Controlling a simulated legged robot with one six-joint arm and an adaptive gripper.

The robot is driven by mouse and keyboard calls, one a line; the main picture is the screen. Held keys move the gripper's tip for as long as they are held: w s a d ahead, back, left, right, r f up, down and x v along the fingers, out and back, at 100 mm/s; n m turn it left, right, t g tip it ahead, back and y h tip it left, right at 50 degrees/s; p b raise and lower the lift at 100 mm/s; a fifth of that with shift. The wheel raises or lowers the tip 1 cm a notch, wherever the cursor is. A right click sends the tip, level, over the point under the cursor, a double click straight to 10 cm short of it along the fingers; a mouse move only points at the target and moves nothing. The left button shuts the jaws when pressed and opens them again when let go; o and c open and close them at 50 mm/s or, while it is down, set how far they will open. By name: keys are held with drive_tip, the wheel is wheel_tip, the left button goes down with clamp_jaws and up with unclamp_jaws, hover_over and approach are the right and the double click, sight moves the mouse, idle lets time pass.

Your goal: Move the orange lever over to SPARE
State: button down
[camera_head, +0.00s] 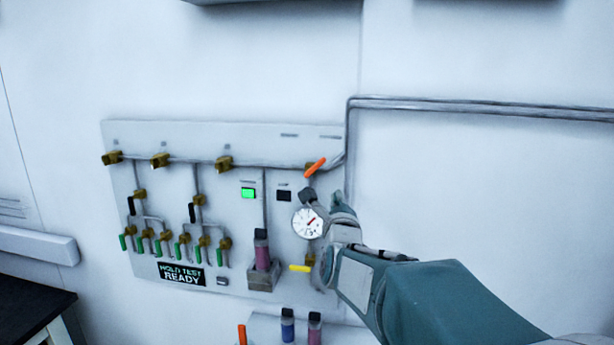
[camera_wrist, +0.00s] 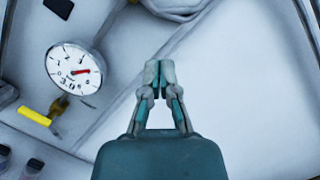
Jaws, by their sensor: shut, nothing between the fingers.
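The orange lever (camera_head: 315,166) sits at the upper right of the wall panel in the head view, tilted with its right end higher. It does not clearly show in the wrist view. My gripper (camera_head: 338,198) is shut and empty, just below and right of the lever and apart from it, beside the round gauge. In the wrist view the closed fingertips (camera_wrist: 159,72) point up the picture over pale panel or wall. The small labels near the lever are too blurred to read, so I cannot make out SPARE.
The white gauge (camera_head: 308,222) is close left of my gripper and also shows in the wrist view (camera_wrist: 75,72). A yellow lever (camera_head: 300,268) sits below it. A grey pipe (camera_head: 470,105) runs right from the panel.

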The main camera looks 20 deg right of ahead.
sight(315, 168)
drive_tip(key=w+r, duration=0.2)
drive_tip(key=w, duration=0.1)
drive_tip(key=w+r, duration=0.1)
drive_tip(key=w, duration=0.1)
drive_tip(key=shift+w+a+r, duration=0.2)
drive_tip(key=shift+a+r, duration=0.05)
drive_tip(key=shift+a, duration=0.1)
drive_tip(key=shift+d, duration=0.15)
